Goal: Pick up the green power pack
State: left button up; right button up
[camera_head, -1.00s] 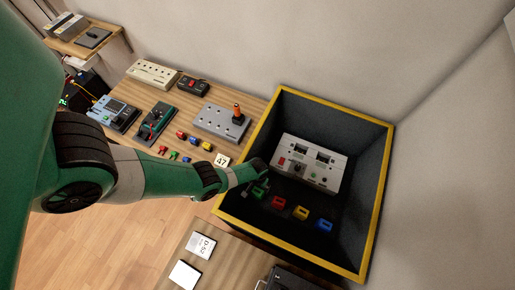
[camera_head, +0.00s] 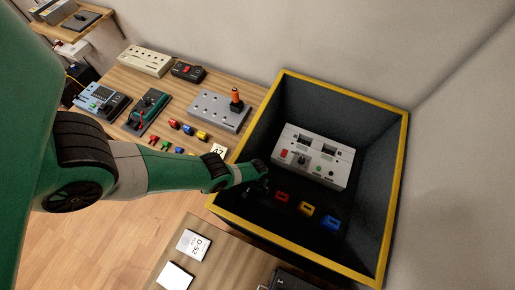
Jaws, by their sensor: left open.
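My left arm reaches from the left over the rim of the dark, yellow-edged bin (camera_head: 398,190). My left gripper (camera_head: 259,187) is inside the bin near its left wall, dark and small, with its jaws open. The green power pack is hard to make out now. The spot at the left end of the row of small coloured packs is dark and covered by my gripper, and I cannot tell whether they touch. A red pack (camera_head: 282,197), a yellow pack (camera_head: 306,209) and a blue pack (camera_head: 330,223) lie to its right. My right gripper is out of view.
A white panel with knobs and two meters (camera_head: 318,172) lies behind the packs in the bin. The bin walls stand close around my gripper. On the wooden table to the left are a grey socket box (camera_head: 215,109), a beige strip (camera_head: 145,60) and small coloured clips.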

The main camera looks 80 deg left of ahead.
pick_arm(q)
grip_shut()
dwell(0.5)
jog(key=shift+r, duration=0.2)
notch_tip(320, 180, up, 10)
jog(key=p, duration=0.9)
jog(key=shift+p, duration=0.3)
